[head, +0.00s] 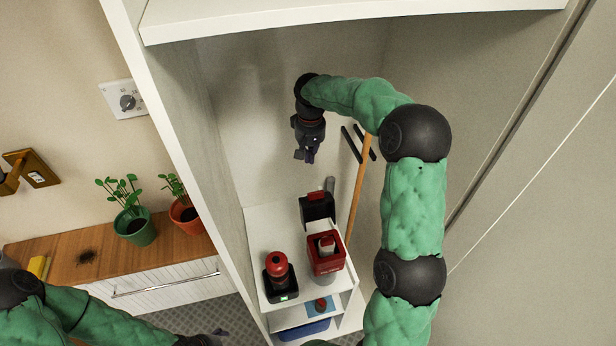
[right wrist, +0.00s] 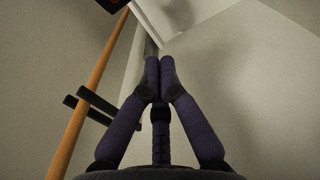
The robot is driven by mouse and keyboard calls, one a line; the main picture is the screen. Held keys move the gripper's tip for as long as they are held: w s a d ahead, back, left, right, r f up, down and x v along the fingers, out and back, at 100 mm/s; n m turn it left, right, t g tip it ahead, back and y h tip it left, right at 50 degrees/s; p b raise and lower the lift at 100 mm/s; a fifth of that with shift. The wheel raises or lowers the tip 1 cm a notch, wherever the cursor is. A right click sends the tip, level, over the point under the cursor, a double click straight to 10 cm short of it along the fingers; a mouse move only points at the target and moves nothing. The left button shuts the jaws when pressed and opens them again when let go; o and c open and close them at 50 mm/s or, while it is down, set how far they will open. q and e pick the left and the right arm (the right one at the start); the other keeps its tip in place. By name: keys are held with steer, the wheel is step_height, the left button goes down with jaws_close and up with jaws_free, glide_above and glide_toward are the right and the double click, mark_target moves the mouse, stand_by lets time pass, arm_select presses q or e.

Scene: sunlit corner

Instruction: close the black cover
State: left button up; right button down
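A black box-like thing (head: 317,209) with a red piece on it stands at the back of the white shelf unit inside the tall cabinet. I cannot tell which part of it is the cover, or how far open it is. A corner of a black and red thing (right wrist: 106,3) shows at the top of the right wrist view. My right gripper (head: 308,157) hangs above and behind the black thing, apart from it. Its fingers (right wrist: 160,76) meet at the tips with nothing between them. My left gripper (head: 207,338) is at the bottom edge, partly cut off.
A red container (head: 325,260) and a black holder (head: 281,290) with a red bottle (head: 277,264) stand on the white unit's top. An orange pole (head: 357,200) leans beside a black wall bracket (head: 351,145). The cabinet's side wall (head: 205,130) bounds the left.

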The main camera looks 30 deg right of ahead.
steer(key=s+f+p, duration=0.2)
steer(key=s+f, duration=0.1)
steer(key=f, duration=0.5)
steer(key=shift+s+a+f+p, duration=0.25)
steer(key=shift+s+a+p, duration=0.1)
steer(key=shift+a+p, duration=0.1)
